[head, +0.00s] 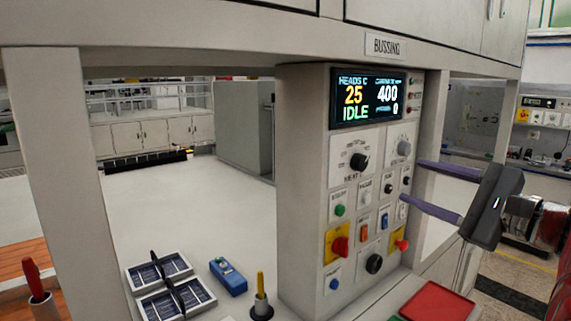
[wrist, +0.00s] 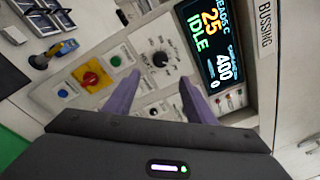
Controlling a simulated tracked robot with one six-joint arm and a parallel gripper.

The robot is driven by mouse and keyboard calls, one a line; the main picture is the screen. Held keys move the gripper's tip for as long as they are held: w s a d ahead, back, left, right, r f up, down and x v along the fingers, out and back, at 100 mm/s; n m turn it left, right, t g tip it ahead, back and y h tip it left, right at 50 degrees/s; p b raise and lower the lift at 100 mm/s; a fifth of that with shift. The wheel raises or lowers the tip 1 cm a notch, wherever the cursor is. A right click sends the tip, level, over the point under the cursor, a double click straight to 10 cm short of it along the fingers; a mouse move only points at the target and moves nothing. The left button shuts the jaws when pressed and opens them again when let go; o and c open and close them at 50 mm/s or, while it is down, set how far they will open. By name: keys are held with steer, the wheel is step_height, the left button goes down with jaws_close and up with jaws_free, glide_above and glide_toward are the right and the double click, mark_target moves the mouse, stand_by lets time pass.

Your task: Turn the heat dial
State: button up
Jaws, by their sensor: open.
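The heat dial (head: 359,161) is a black knob on a white plate marked with a scale, at the upper left of the grey control panel, below the display. In the wrist view the heat dial (wrist: 160,59) lies beyond and between the two purple fingers. My gripper (head: 440,190) is open and empty, to the right of the panel in the head view. Its fingers (wrist: 161,95) point at the panel, apart from the dial. The display (head: 367,97) reads 25, 400, IDLE and 0.
A grey knob (head: 404,147) sits right of the heat dial. Below are a green button (head: 340,210), a red knob on yellow (head: 340,246) and other switches. Trays of dark cells (head: 176,304) and a blue device (head: 228,277) lie on the bench. A red tray (head: 437,303) is in front.

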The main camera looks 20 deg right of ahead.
mark_target(363, 164)
steer(key=shift+w, duration=0.1)
steer(key=shift+x, duration=6.85)
steer(key=shift+f, duration=0.1)
steer(key=c, duration=1)
